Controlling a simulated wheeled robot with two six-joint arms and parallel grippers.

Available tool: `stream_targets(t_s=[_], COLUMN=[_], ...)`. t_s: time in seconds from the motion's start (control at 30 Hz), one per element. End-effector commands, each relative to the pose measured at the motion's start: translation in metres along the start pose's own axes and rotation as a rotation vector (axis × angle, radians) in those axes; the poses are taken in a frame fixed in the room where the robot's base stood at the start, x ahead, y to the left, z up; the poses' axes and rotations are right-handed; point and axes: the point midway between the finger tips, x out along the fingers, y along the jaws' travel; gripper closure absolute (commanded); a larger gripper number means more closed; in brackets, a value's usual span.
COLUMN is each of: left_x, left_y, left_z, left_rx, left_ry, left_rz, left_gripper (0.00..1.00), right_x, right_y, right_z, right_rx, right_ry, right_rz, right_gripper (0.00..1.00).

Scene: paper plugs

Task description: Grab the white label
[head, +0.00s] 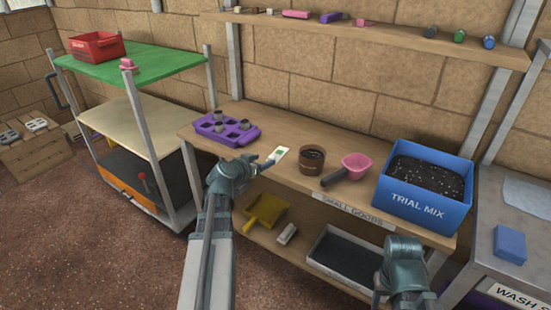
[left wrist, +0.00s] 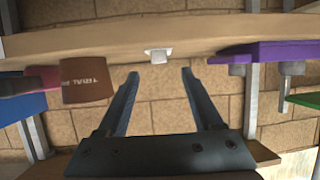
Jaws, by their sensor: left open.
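The white label (head: 277,155), with a small green mark, lies on the wooden bench top between the purple tray and the brown pot. In the left wrist view, which looks upside down, a small white piece (left wrist: 158,55) shows at the bench edge, straight ahead between the fingertips; it appears to be the label. My left gripper (head: 268,163) is just in front of the label in the head view. In the left wrist view, its fingers (left wrist: 159,73) are apart with nothing between them. My right gripper (head: 402,268) is at the lower right; its fingers cannot be made out.
A purple tray (head: 212,133) with dark pots stands left of the label. A brown pot (head: 312,160), a pink scoop (head: 355,164) and a blue trial mix bin (head: 424,203) stand to the right. A yellow dustpan (head: 268,209) lies on the shelf below.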

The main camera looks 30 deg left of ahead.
Motion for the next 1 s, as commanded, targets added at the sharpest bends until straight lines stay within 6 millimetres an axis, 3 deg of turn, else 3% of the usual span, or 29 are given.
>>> stream_targets(t_s=[0.4,0.67,1.0], left_x=[0.049,0.052,0.051], left_y=[0.000,0.001,0.001], left_z=[0.008,0.006,0.007], left_rx=[0.000,0.000,0.000], left_ry=[0.000,0.000,0.000], left_rz=[0.001,0.000,0.000], left_gripper=[0.32,0.32,0.90], right_x=[0.026,0.026,0.026], right_y=[-0.003,-0.003,-0.003], right_z=[-0.002,-0.002,-0.002], right_rx=[0.000,0.000,0.000], right_ry=[0.000,0.000,0.000], right_rz=[0.000,0.000,0.000], right_gripper=[0.50,0.50,0.50])
